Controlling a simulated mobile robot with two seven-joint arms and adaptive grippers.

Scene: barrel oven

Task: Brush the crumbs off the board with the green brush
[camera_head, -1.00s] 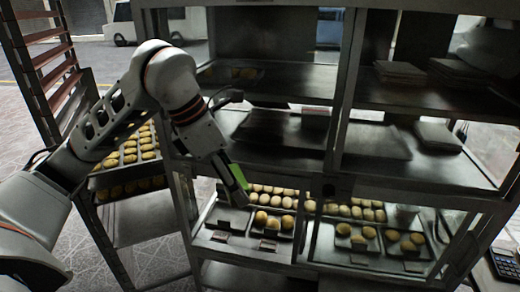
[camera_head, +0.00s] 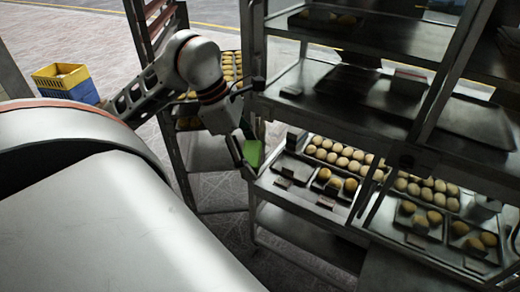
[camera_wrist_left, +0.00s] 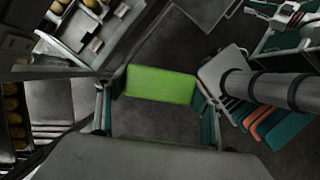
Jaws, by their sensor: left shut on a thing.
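The green brush (camera_head: 253,153) is in my left gripper (camera_head: 248,168), in front of the left end of the metal shelf unit. The left wrist view shows the green block (camera_wrist_left: 160,84) of the brush between the two fingers (camera_wrist_left: 158,95), which are shut on it. It is held clear of the shelf edge, over the floor. I cannot make out a board or any crumbs for certain in these views. My right gripper is not in view.
The shelf unit (camera_head: 310,213) holds trays of round buns (camera_head: 345,155) on its lower level. A rack with bun trays (camera_head: 228,70) stands behind my left arm. A yellow crate (camera_head: 60,76) on a blue one is at the far left.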

